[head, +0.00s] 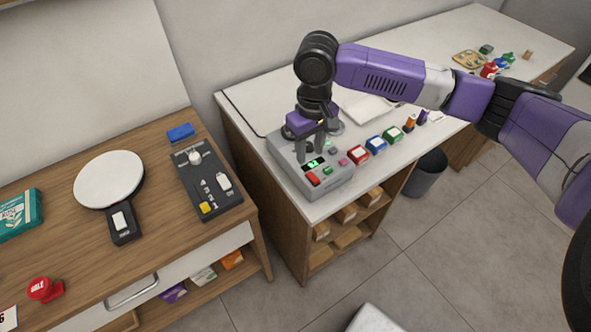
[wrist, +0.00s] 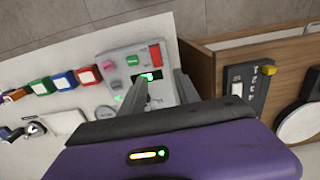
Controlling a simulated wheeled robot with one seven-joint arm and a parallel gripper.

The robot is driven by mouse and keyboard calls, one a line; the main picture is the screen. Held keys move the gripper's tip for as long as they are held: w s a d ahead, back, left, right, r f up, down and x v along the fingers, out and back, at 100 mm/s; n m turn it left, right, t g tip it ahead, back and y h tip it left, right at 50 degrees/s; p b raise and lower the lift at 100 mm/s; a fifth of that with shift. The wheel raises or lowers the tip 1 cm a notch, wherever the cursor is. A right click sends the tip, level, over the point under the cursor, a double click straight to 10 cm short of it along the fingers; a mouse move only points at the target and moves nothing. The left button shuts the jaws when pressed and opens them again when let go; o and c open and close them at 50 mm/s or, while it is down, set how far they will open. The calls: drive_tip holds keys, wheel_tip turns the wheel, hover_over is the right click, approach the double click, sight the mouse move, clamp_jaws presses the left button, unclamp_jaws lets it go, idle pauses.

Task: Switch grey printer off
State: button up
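The grey printer (head: 285,163) stands on the white counter at its near left end. Its top carries a lit green display (head: 315,163), a red button (head: 313,179) and smaller green and pink buttons. In the wrist view the printer (wrist: 125,52) lies beyond my fingers, with the display (wrist: 150,76) and red button (wrist: 155,54) visible. My gripper (head: 311,155) points down over the printer, close to the display. Its two fingers (wrist: 161,77) are apart with nothing between them. I cannot tell whether they touch the printer. The gripper hides part of its top.
Red, blue and green boxes (head: 376,143) stand in a row right of the printer. A wooden cabinet (head: 150,225) at left bears a dark control panel (head: 222,205), a round white-topped device (head: 107,178) and a red item (head: 45,290). A grey bin (head: 428,175) stands on the floor.

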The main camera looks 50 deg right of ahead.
sight(310, 174)
drive_tip(key=shift+s+f, duration=0.15)
drive_tip(key=shift+d+f+p, duration=0.15)
drive_tip(key=shift+f+p, duration=0.25)
drive_tip(key=shift+f, duration=3.35)
drive_tip(key=shift+c, duration=0.5)
clamp_jaws()
